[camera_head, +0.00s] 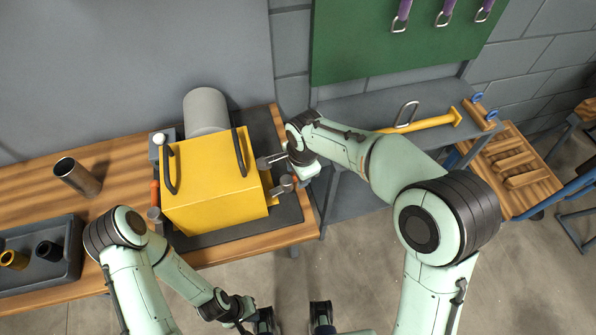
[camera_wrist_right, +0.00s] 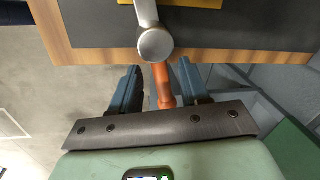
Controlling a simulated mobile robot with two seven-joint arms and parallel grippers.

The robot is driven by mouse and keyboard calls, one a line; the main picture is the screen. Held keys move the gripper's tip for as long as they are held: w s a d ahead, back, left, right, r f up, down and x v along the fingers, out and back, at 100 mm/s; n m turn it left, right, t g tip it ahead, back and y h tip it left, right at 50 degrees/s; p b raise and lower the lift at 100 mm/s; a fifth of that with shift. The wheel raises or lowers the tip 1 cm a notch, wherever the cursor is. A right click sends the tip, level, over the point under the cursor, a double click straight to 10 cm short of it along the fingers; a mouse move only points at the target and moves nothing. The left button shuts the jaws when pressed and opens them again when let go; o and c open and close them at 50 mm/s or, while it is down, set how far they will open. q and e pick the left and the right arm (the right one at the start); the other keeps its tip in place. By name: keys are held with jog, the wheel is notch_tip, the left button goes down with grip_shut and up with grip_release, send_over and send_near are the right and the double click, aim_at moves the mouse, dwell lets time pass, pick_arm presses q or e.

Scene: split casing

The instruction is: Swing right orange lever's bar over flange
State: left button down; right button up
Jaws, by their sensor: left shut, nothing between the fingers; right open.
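The yellow casing (camera_head: 215,190) sits on a dark mat on the wooden bench. At its right side is the right lever, with a grey bar and pivot (camera_head: 282,185) and an orange handle mostly hidden by my right gripper (camera_head: 298,178). In the right wrist view the orange handle (camera_wrist_right: 163,85) lies between the open fingers of my right gripper (camera_wrist_right: 158,92), with a gap on each side. The grey bar (camera_wrist_right: 147,12) and round knob (camera_wrist_right: 155,44) point toward the casing. My left gripper (camera_head: 262,321) is shut and empty near the bottom edge, away from the bench.
A second grey bar (camera_head: 270,160) lies farther back on the casing's right side. Another orange lever handle (camera_head: 155,194) is on the left. A metal cup (camera_head: 77,177) and grey tray (camera_head: 40,280) are at left. A yellow bar (camera_head: 425,123) lies on the shelf at right.

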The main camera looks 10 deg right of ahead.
notch_tip(320, 180, up, 13)
jog(key=s+p, duration=0.1)
jog(key=shift+s+d, duration=0.4)
